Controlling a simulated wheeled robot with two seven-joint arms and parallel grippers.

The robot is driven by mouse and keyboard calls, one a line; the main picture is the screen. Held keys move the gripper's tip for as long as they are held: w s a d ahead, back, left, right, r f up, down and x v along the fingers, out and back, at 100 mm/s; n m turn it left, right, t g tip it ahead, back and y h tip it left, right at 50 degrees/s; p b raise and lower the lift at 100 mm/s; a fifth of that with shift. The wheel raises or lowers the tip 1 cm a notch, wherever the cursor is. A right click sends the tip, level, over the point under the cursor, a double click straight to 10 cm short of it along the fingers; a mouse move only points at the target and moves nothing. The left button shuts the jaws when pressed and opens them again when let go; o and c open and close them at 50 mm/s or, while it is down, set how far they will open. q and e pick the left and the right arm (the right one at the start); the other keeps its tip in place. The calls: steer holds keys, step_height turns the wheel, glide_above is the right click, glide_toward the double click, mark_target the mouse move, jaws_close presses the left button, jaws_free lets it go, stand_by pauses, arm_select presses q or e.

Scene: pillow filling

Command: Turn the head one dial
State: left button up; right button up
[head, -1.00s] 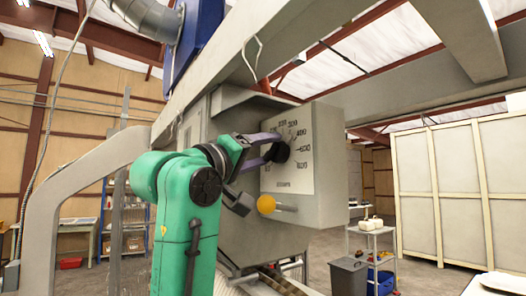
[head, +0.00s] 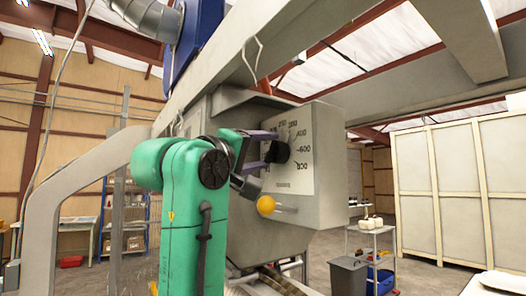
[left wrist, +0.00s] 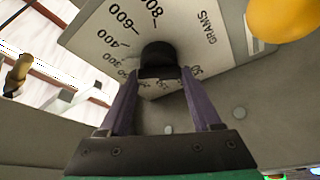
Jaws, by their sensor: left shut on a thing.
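The dial is a black round knob (head: 281,152) on a pale scale plate (head: 302,160) marked in numbers, on the side of a grey machine head. In the left wrist view the knob (left wrist: 158,55) stands out in front of the plate (left wrist: 105,38), which reads "GRAMS". My left gripper (head: 270,149) is at the knob, its two purple fingers on either side of it. In the left wrist view the gripper (left wrist: 159,75) is shut on the knob. The knob's pointer is not clear. My right gripper is not in view.
A yellow ball on a rod (head: 266,205) sticks out just below the dial, close to my left gripper. A grey bin (head: 348,276) and a small cart (head: 372,240) stand at the right.

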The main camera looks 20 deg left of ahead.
arm_select(q)
steer(key=o, duration=1.4)
steer(key=shift+r, duration=0.1)
steer(key=shift+w+d, duration=0.15)
steer(key=b+v, duration=0.2)
steer(key=f+b+v, duration=0.1)
steer(key=v, duration=0.2)
steer(key=shift+b, duration=0.4)
steer(key=b, duration=0.4)
glide_toward(267, 154)
steer(key=v, duration=0.5)
steer(key=shift+r, duration=0.3)
